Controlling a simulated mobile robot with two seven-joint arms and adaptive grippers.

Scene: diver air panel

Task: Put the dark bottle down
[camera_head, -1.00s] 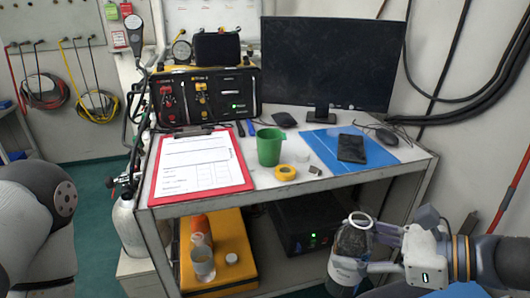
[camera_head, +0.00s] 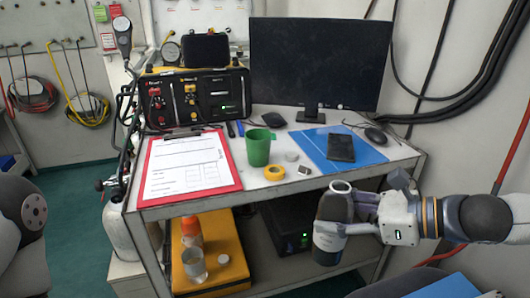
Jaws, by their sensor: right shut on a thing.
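My right gripper (camera_head: 352,213) comes in from the right and is shut on the bottle's side. The bottle hides part of the shelf and the black box behind it. I cannot tell whether its base touches anything. My left gripper is out of view; only part of my left arm shows at the left edge.
The table top (camera_head: 325,181) carries a red clipboard (camera_head: 236,186), green cup (camera_head: 258,148), yellow tape roll (camera_head: 273,172), blue mat (camera_head: 372,159) with a phone (camera_head: 341,147), and monitor (camera_head: 318,65). The lower shelf holds a yellow case (camera_head: 222,270), an orange bottle (camera_head: 191,230) and a clear cup (camera_head: 195,265).

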